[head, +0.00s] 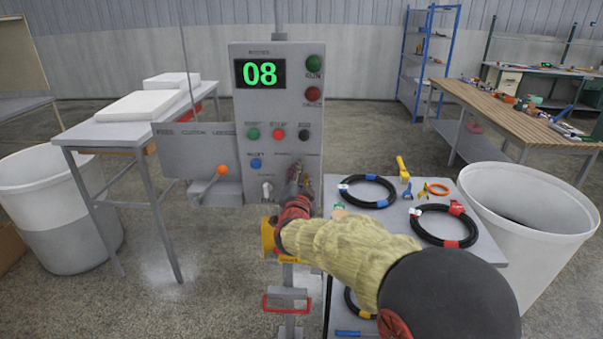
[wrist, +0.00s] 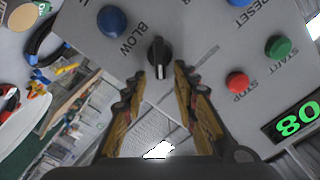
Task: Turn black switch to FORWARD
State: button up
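The black switch (wrist: 158,58) is a round knob with a raised grip and a white pointer mark, on the grey panel face in the wrist view. Its white mark points toward the bottom of that picture, toward my gripper. My gripper (wrist: 159,72) is open, with one finger on each side of the switch and gaps visible between. I cannot tell how deep the fingertips reach around it. In the head view my gripper (head: 299,178) is at the lower right of the control panel (head: 225,165) and hides the switch. The FORWARD label is not legible.
Beside the switch are a blue button (wrist: 112,20), a red STOP button (wrist: 237,82) and a green START button (wrist: 278,47). An orange-knobbed lever (head: 222,170) is at the panel's left. A table with coiled hoses (head: 368,190) stands right of the panel.

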jog(key=s, duration=1)
jog(key=shift+s, duration=0.25)
jog(key=shift+a, duration=0.15)
